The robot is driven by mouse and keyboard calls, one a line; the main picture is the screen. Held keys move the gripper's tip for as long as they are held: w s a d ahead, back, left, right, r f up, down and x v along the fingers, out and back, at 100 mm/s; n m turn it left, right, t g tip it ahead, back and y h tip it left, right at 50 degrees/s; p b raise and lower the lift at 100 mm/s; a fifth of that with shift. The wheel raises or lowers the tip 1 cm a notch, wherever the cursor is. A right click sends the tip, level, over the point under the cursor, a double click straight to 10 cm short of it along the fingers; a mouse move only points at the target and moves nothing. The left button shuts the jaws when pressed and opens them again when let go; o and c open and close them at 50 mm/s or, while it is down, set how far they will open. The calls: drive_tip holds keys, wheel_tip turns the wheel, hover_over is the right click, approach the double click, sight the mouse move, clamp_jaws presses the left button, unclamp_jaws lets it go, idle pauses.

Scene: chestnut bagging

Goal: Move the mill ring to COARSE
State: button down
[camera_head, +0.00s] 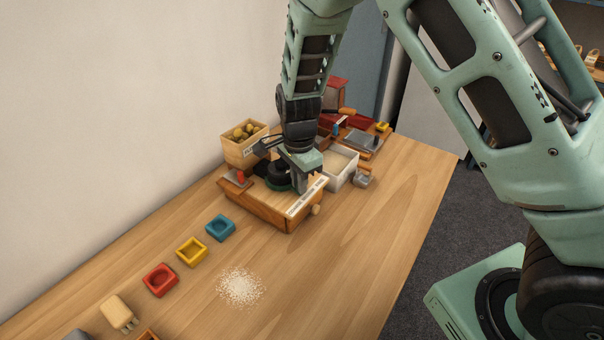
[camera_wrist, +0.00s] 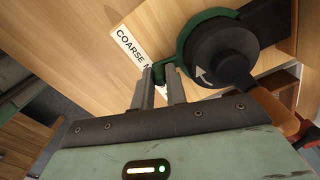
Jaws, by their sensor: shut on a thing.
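The mill ring (camera_wrist: 189,36) is a green band around the black mill (camera_wrist: 222,45) in the wrist view. In the head view the ring (camera_head: 277,184) shows as a green edge beside my gripper. My gripper (camera_wrist: 162,72) is shut on the ring's small green tab, which sits between the fingertips. The white label (camera_wrist: 131,46) reads "COARSE M", and the rest is hidden behind the tab and fingers. The tab is at the M, past the word COARSE. In the head view my gripper (camera_head: 300,186) points down over the wooden mill box (camera_head: 265,207), next to the label (camera_head: 307,197).
A wooden bin (camera_head: 241,149) of chestnut-like pieces stands behind the box, and a white tray (camera_head: 342,172) is close on its right. Blue (camera_head: 220,228), yellow (camera_head: 191,251) and red (camera_head: 160,280) square cups line the table's left. White grains (camera_head: 241,287) lie in front. The table's right side is clear.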

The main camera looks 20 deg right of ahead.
drive_tip(key=shift+s+a+r+m+p, duration=0.1)
drive_tip(key=shift+a+m+p, duration=0.45)
drive_tip(key=shift+m+p, duration=0.3)
drive_tip(key=shift+s+a+m+p, duration=0.1)
drive_tip(key=shift+a+m+p, duration=0.5)
drive_tip(key=shift+m, duration=0.45)
drive_tip(key=c, duration=1.7)
unclamp_jaws()
wheel_tip(320, 180, up, 17)
drive_tip(key=b, duration=0.2)
drive_tip(key=shift+r, duration=0.15)
